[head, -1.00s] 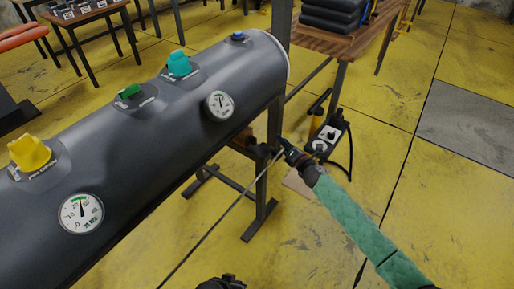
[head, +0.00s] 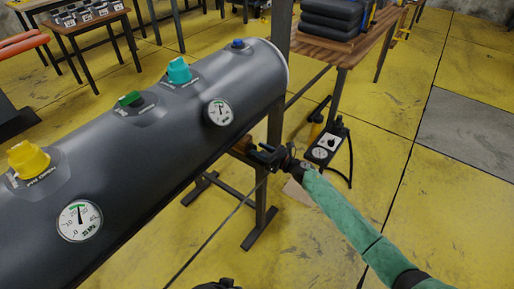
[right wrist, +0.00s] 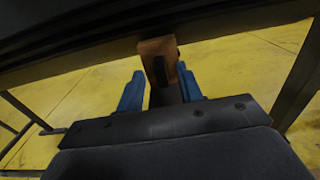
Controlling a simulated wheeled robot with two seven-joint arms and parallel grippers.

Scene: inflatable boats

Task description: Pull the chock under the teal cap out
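The teal cap (head: 179,71) sits on top of the dark grey boat tube (head: 120,160). A brown wooden chock (head: 241,145) shows low under the tube near its right end, partly hidden by the tube and gripper. In the right wrist view the chock (right wrist: 158,60) has a dark slot and stands just ahead of the blue fingers. My right gripper (head: 262,153) is open, its fingers (right wrist: 162,92) spread to either side below the chock; contact is not visible. A dark part at the head view's bottom edge may be my left gripper (head: 220,285); its fingers cannot be made out.
Yellow (head: 27,160), green (head: 131,99) and blue (head: 238,43) caps and two gauges sit on the tube. A dark metal stand (head: 262,205) rises beside my right gripper. A pump box (head: 327,147) stands on the floor to the right. The yellow floor at the right is mostly clear.

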